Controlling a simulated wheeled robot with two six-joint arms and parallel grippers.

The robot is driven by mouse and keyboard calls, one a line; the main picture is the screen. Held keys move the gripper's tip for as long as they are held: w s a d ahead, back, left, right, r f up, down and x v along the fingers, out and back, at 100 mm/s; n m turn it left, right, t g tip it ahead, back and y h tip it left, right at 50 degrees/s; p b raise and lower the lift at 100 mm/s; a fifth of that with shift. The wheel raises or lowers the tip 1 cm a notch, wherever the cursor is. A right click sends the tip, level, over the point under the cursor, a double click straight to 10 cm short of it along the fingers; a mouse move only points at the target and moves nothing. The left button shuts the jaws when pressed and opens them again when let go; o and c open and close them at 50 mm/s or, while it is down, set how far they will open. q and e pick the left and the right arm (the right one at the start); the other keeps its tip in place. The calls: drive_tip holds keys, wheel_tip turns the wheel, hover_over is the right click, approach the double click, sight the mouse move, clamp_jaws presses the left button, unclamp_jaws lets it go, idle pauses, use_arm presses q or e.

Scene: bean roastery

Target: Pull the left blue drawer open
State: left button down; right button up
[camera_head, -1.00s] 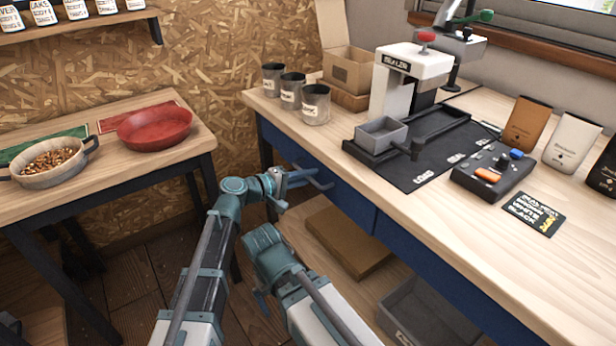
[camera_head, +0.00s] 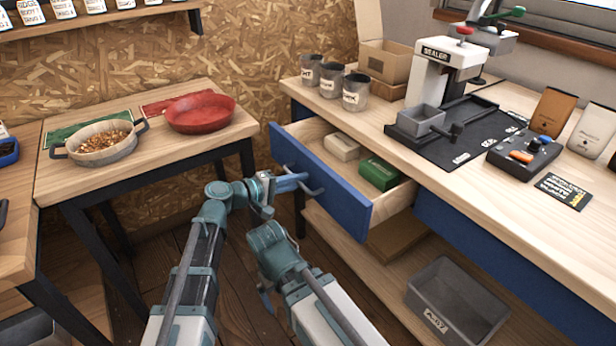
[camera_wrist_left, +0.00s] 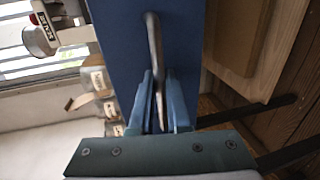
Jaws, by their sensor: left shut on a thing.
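The left blue drawer (camera_head: 335,195) stands pulled out from the bench in the head view. A cream block (camera_head: 342,146) and a green box (camera_head: 379,173) lie inside it. My left gripper (camera_head: 300,183) is shut on the drawer's handle (camera_head: 314,190), at the drawer front. In the left wrist view the handle (camera_wrist_left: 153,45) runs down between the two fingers (camera_wrist_left: 160,100), against the blue drawer front (camera_wrist_left: 118,50). My right arm shows beside the left one in the head view, low and apart from the drawer; its fingertips cannot be made out.
The bench top (camera_head: 450,190) carries several dark cups, a sealer (camera_head: 445,70) and a control box (camera_head: 523,155). A grey bin (camera_head: 458,300) sits on the lower shelf. A side table (camera_head: 75,180) at left holds a bean pan (camera_head: 100,143) and a red bowl (camera_head: 200,112).

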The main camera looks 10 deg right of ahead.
use_arm(q)
drive_tip(key=f+v, duration=0.2)
drive_tip(key=v, duration=1)
drive_tip(key=shift+a+f, duration=0.3)
drive_tip(key=shift+a, duration=0.05)
drive_tip(key=c, duration=1.2)
unclamp_jaws()
drive_tip(key=shift+o, duration=0.2)
drive_tip(key=p+v, duration=0.2)
drive_tip(key=v, duration=1.2)
drive_tip(key=shift+p, duration=0.4)
drive_tip(key=shift+f, duration=0.1)
